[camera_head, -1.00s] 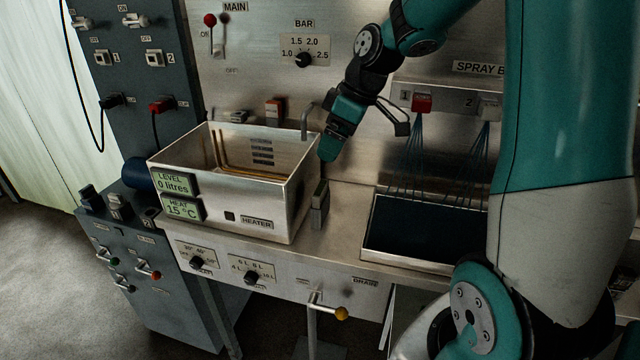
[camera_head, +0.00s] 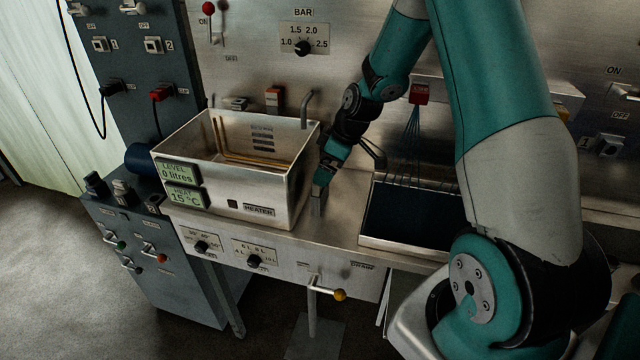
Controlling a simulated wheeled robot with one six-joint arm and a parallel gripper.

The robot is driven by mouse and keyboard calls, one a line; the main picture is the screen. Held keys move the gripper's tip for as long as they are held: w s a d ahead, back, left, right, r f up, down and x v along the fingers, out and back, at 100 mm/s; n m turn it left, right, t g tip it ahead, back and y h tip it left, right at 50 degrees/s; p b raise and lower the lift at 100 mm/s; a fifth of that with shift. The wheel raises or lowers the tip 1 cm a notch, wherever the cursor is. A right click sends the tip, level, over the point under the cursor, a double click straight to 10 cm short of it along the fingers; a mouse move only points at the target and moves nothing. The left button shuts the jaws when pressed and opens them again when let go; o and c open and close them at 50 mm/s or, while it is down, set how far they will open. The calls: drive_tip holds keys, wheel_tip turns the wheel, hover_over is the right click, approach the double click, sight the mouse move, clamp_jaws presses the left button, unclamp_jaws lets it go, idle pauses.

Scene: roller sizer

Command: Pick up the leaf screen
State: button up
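My gripper (camera_head: 320,188) points down into the gap between the steel heated tank and the dark spray tray. Its fingers are small and partly dark, so I cannot tell whether they are open or shut. A small grey upright piece (camera_head: 318,204) stands right below the fingertips, beside the tank's right wall; it may be the leaf screen, but its form is too small to be sure. I cannot tell whether the fingers touch it or have it between them.
The open steel tank (camera_head: 270,190) is close on the left, with a bent pipe (camera_head: 307,105) at its back corner. The dark spray tray (camera_head: 400,247) lies to the right. A yellow-knobbed drain lever (camera_head: 339,295) sticks out in front. The steel bench between tank and tray is bare.

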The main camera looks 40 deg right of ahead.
drive_tip(key=shift+p+x, duration=0.8)
drive_tip(key=shift+x, duration=1.45)
drive_tip(key=shift+w+a+r, duration=0.1)
drive_tip(key=c, duration=0.7)
drive_tip(key=shift+r, duration=0.1)
wheel_tip(320, 180, up, 20)
drive_tip(key=b, duration=0.3)
drive_tip(key=shift+b, duration=0.4)
